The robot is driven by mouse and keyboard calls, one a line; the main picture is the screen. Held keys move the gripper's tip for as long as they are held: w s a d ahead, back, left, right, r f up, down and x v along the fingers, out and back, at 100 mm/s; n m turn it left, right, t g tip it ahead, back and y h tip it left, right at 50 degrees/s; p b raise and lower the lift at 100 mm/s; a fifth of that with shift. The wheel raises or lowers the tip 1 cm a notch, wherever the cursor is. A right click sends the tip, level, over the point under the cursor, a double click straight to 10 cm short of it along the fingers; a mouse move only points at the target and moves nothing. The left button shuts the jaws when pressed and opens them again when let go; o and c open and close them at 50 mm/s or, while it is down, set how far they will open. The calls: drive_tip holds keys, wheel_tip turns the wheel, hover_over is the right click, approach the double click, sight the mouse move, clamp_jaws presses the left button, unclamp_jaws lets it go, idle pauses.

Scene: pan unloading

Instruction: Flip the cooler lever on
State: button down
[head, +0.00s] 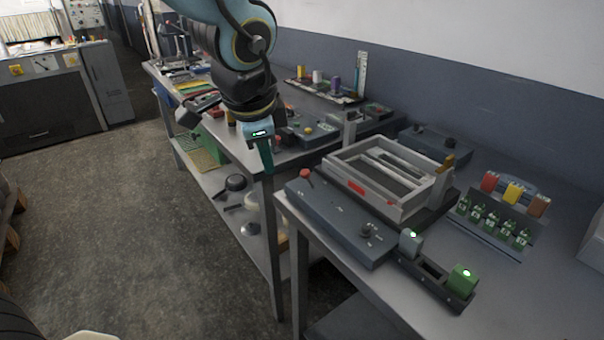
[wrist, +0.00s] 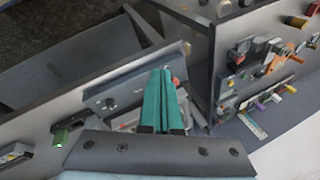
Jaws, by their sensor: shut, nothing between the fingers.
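My gripper (head: 267,168) hangs at the left of the near bench, its teal fingers together and empty; the shut fingers also show in the wrist view (wrist: 162,75). A grey control box (head: 335,222) lies along the bench's front edge. It carries a red knob (head: 306,174) at its left end and a black knob (head: 368,230) at its right. In the wrist view the black knob (wrist: 109,103) is left of my fingers and the red knob (wrist: 176,81) is close beside their tips. The labels are too small to read, so I cannot tell which control is the cooler lever.
A grey frame-like tray (head: 392,205) stands behind the box. A dark holder with a lit green block (head: 463,280) and a lit grey block (head: 410,241) is at the right front. A rack of green bottles (head: 494,222) is farther right. Another cluttered bench (head: 230,142) stands behind.

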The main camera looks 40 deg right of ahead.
drive_tip(key=s+d+m, duration=0.2)
drive_tip(key=s, duration=0.1)
drive_tip(key=shift+s+d+r, duration=0.25)
drive_tip(key=shift+d+r, duration=0.05)
drive_tip(key=shift+r, duration=0.05)
drive_tip(key=shift+f, duration=0.1)
drive_tip(key=p, duration=0.1)
approach(308, 180)
wheel_tip(308, 180, down, 5)
drive_tip(key=a, duration=0.1)
drive_tip(key=shift+w+d+f, duration=0.1)
drive_tip(key=shift+w+d, duration=0.25)
drive_tip(key=shift+w, duration=0.05)
